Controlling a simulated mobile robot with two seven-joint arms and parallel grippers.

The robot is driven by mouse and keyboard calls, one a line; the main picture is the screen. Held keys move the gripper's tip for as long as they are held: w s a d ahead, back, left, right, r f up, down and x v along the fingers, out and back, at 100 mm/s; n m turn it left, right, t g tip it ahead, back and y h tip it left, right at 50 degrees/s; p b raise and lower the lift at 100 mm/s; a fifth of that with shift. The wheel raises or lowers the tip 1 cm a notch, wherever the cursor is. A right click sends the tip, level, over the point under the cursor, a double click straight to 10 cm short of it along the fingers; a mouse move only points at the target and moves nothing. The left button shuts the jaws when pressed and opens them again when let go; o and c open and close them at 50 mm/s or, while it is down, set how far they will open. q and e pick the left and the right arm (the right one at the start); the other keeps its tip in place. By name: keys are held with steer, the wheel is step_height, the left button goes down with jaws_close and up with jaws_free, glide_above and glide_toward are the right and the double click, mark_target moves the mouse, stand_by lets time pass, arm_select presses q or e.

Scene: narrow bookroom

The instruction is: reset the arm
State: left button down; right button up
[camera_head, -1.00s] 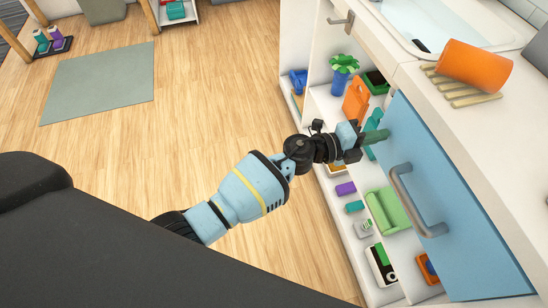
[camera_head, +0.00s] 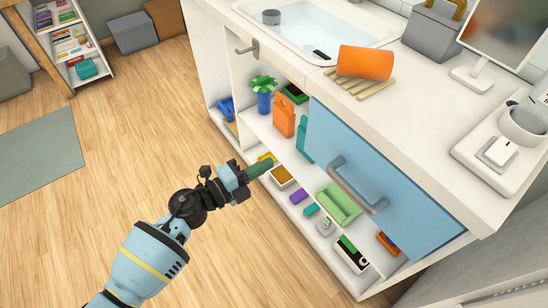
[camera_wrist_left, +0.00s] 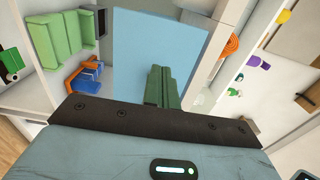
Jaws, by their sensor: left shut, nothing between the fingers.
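My left arm comes in from the lower left in the head view. My left gripper (camera_head: 262,168) has green fingers that are shut with nothing between them. It hangs in front of the open shelves of the white cabinet, left of the blue door (camera_head: 375,180) with its grey handle (camera_head: 357,188). In the left wrist view the green fingers (camera_wrist_left: 163,87) lie together, with the blue door (camera_wrist_left: 150,40) beyond them. My right gripper is not in view.
The cabinet shelves hold an orange bag-like item (camera_head: 284,117), a blue potted plant (camera_head: 264,101) and a green seat-shaped item (camera_head: 339,203). An orange cup (camera_head: 366,62) lies on wooden slats on the counter. The wood floor (camera_head: 130,150) at left is clear around a grey-green mat (camera_head: 38,163).

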arm_select(q)
steer(key=shift+s+a, duration=0.1)
stand_by(0.3)
